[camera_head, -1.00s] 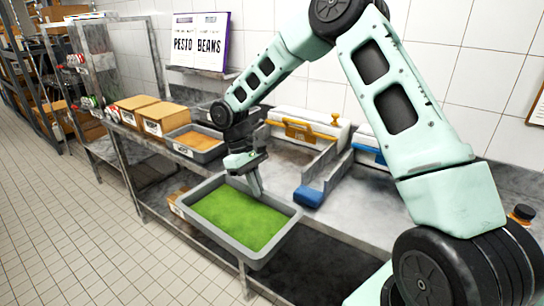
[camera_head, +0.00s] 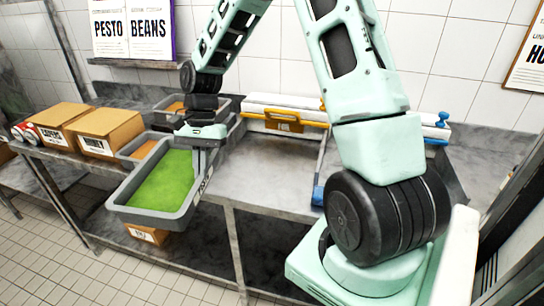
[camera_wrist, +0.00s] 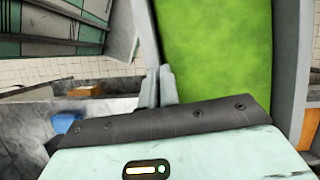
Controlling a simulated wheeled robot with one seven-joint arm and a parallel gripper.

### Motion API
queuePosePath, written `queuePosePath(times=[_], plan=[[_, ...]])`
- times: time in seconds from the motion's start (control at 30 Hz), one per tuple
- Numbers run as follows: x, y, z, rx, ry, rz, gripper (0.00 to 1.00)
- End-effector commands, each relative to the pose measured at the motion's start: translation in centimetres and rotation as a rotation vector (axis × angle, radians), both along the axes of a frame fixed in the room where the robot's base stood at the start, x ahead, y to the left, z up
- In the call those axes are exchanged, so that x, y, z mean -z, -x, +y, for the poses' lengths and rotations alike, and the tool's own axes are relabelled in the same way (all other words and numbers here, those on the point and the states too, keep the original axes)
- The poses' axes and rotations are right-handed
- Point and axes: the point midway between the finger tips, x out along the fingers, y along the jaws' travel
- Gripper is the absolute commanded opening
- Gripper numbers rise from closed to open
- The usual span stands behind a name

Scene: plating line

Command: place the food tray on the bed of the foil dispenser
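The food tray (camera_head: 118,211) is grey and filled with green food; it hangs at the counter's front edge, left of centre in the head view. My gripper (camera_head: 204,152) is shut on the tray's right wall. In the wrist view the fingertips (camera_wrist: 159,88) pinch the wall of the tray (camera_wrist: 145,35), and the green food fills the upper right. The foil dispenser (camera_head: 290,103) is a white box with an orange handle (camera_head: 275,120) against the back wall. Its bare metal bed (camera_head: 262,172) lies in front, right of the tray. Whether the tray touches the counter is hidden.
A metal divider with a blue end (camera_head: 318,195) bounds the bed's right side. Grey trays with orange food (camera_head: 142,150) and cardboard boxes (camera_head: 104,130) stand to the left. A white unit with blue parts (camera_head: 435,131) is at right, partly behind my arm.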

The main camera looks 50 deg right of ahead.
Motion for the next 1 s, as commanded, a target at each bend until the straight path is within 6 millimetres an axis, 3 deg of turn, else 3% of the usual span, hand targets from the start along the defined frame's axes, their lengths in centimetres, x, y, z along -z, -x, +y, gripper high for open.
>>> queuePosePath(times=[0.1, 0.3, 0.5, 0.77, 1.0], plan=[[-0.9, 1.1, -1.5, 0.406, -0.001, -0.001, 0.00], [-1.3, 3.0, -4.8, 1.056, -0.012, -0.001, 0.00], [0.7, 5.5, -8.1, 1.530, -0.010, 0.003, 0.00], [4.8, 6.6, -9.3, 1.692, -0.005, 0.001, 0.00], [5.9, 6.5, -9.9, 1.715, -0.006, 0.000, 0.00]])
